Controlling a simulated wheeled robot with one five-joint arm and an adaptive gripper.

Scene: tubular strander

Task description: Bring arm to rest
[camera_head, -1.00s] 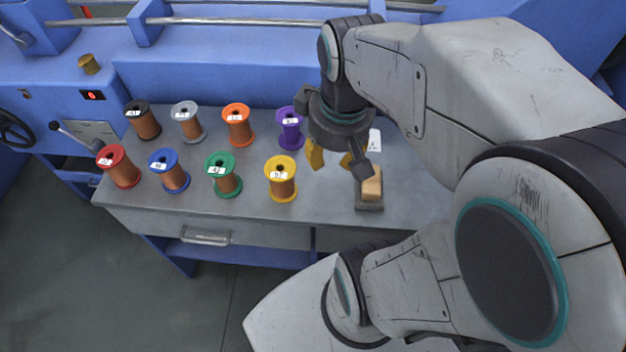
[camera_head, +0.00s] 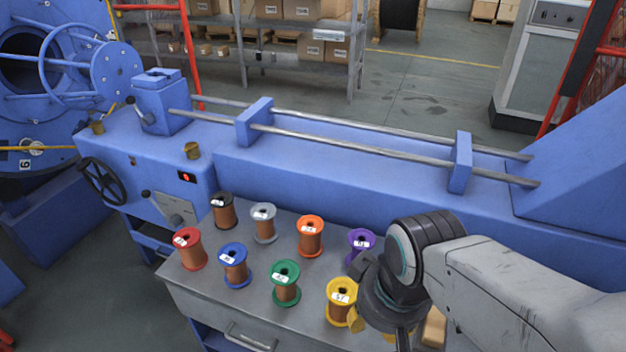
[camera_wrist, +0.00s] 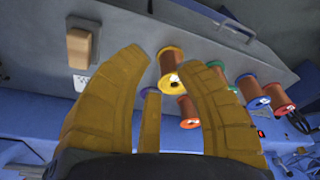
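My gripper (camera_head: 372,330) hangs over the right part of the metal worktable (camera_head: 215,292), just right of the yellow spool (camera_head: 341,303). The yellow spool (camera_wrist: 170,65) shows beyond the gap, standing on the table. In the head view my arm partly hides the purple spool (camera_head: 361,244), the wooden block (camera_head: 434,328) and the table's right end.
Black (camera_head: 223,211), silver (camera_head: 263,223), orange (camera_head: 311,237), red (camera_head: 190,249), blue (camera_head: 235,266) and green (camera_head: 286,284) spools stand upright on the table. The blue machine (camera_head: 330,185) with metal rods runs behind. Shelves (camera_head: 300,35) stand farther back.

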